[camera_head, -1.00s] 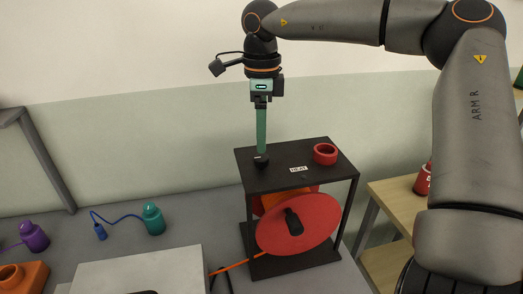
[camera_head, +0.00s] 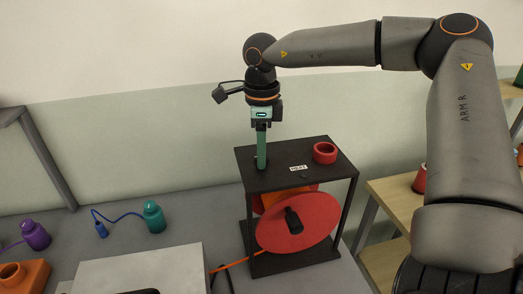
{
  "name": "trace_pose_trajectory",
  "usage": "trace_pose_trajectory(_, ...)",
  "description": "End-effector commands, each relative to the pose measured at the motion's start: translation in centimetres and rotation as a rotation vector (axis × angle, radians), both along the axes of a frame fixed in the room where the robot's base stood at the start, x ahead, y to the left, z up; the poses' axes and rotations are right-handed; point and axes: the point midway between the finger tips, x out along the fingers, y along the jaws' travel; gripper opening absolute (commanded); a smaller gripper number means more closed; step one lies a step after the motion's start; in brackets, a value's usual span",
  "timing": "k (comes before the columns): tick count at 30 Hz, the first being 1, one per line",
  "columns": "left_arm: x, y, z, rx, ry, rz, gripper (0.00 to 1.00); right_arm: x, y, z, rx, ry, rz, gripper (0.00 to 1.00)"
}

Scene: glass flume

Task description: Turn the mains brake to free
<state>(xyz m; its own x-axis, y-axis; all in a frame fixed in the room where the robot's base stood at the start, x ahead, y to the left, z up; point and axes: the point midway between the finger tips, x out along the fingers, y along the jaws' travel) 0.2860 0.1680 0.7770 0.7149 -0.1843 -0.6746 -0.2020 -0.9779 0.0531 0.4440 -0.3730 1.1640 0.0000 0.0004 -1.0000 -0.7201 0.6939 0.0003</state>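A black open-frame stand (camera_head: 350,200) holds a large red disc (camera_head: 318,215) with a black knob or lever (camera_head: 293,221) at its middle. Which part is the mains brake I cannot tell for sure. My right gripper (camera_head: 262,126) is above the stand's left top side, pointing down. It appears shut on an upright green rod (camera_head: 262,150). The rod's lower end meets the top plate near its left edge, and its black tip is hidden, seemingly in the plate. My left gripper is not in view.
A red ring (camera_head: 325,152) and a small white label (camera_head: 299,168) are on the stand's top. An orange cable (camera_head: 232,265) runs left from it. Teal (camera_head: 153,216) and purple (camera_head: 36,235) bottle-shaped items stand on the grey bench. A wooden shelf (camera_head: 385,200) is at right.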

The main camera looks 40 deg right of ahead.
Motion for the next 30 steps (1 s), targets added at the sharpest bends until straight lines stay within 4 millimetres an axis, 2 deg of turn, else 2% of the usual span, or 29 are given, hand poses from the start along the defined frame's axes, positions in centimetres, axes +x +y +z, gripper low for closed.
trace_pose_trajectory(1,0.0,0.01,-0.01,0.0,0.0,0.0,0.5,0.03,-0.01,0.03,-0.001,-0.001,0.0,0.33)
trace_pose_trajectory(10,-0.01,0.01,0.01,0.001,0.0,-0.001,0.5,0.04,-0.03,0.06,-0.001,-0.001,0.0,0.0)
trace_pose_trajectory(22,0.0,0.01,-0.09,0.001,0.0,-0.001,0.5,0.06,-0.03,0.06,-0.002,-0.002,0.029,0.0)
trace_pose_trajectory(30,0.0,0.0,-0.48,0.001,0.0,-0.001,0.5,0.06,-0.01,0.04,-0.003,-0.002,0.177,0.0)
